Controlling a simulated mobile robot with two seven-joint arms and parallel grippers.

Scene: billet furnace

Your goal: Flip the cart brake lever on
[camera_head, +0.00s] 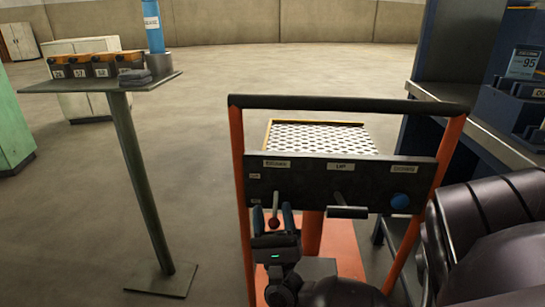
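The cart (240,160) has orange posts, a black top bar and a dark control panel (310,183). At the panel's left, a short lever with a dark red knob (274,222) hangs downward under a small label too blurred to read surely. My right gripper (274,217) is just below the panel, its two blue-tipped fingers apart, one on each side of the knob. Contact between fingers and knob cannot be told. Two small plates mark the panel left of the lever, unreadable here. My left gripper is not in view.
A black handle (347,212) under the label "UP" and a blue knob (400,201) sit farther right on the panel. A patterned cart top (320,137) lies behind. A pedestal table (90,86) stands left; a dark workbench (480,115) stands right. Floor between pedestal and cart is clear.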

